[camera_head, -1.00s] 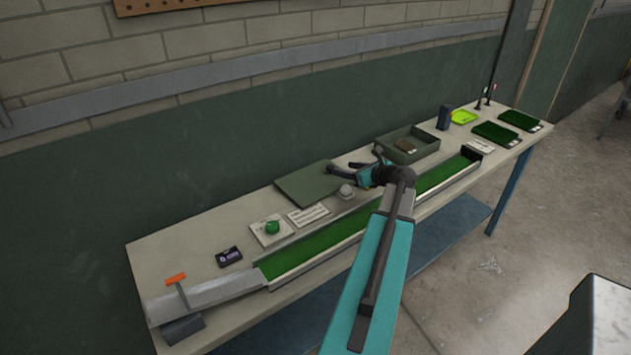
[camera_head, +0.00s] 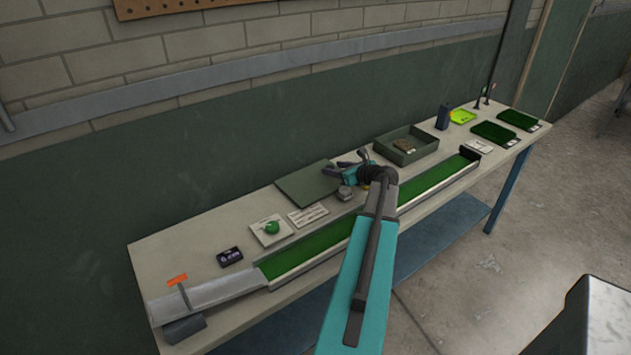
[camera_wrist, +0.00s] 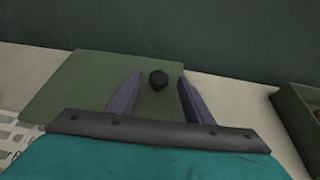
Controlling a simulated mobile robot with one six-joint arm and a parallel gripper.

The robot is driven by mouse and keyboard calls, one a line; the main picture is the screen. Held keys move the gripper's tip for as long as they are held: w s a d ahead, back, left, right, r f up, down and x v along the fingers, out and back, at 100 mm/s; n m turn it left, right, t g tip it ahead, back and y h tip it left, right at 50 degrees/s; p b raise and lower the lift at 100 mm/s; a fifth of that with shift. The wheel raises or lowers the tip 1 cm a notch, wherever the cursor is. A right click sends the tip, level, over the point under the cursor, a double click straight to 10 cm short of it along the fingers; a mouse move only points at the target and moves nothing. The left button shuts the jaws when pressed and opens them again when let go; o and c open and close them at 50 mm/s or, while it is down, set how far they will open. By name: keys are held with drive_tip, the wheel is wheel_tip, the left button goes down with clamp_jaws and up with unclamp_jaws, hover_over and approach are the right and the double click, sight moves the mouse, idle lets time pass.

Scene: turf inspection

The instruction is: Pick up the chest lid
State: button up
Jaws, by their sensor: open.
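The chest lid (camera_head: 303,186) is a flat, dark green panel lying on the bench near the wall. In the wrist view the lid (camera_wrist: 75,85) has a small round black knob (camera_wrist: 158,79) near its right side. My gripper (camera_head: 345,165) is over the lid's right end in the head view. In the wrist view my gripper's two fingers (camera_wrist: 153,88) are apart, with the knob between and slightly beyond them, not visibly touched. The open green chest (camera_head: 408,149) stands to the right with a brown item inside; its wall also shows in the wrist view (camera_wrist: 293,125).
A long green turf channel (camera_head: 310,252) runs along the bench front. A card with a green ball (camera_head: 271,229), a printed card (camera_head: 308,214) and a small dark display (camera_head: 229,256) lie left. Turf samples (camera_head: 495,133) lie at the far right. The wall stands close behind.

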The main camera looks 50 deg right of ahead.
sight(330, 166)
drive_tip(key=shift+p+x, duration=0.45)
drive_tip(key=shift+x, duration=1.2)
drive_tip(key=shift+a, duration=0.1)
drive_tip(key=shift+r, duration=0.1)
clamp_jaws()
drive_tip(key=shift+r, duration=0.1)
drive_tip(key=shift+r+b, duration=1.05)
drive_tip(key=shift+r, duration=3.85)
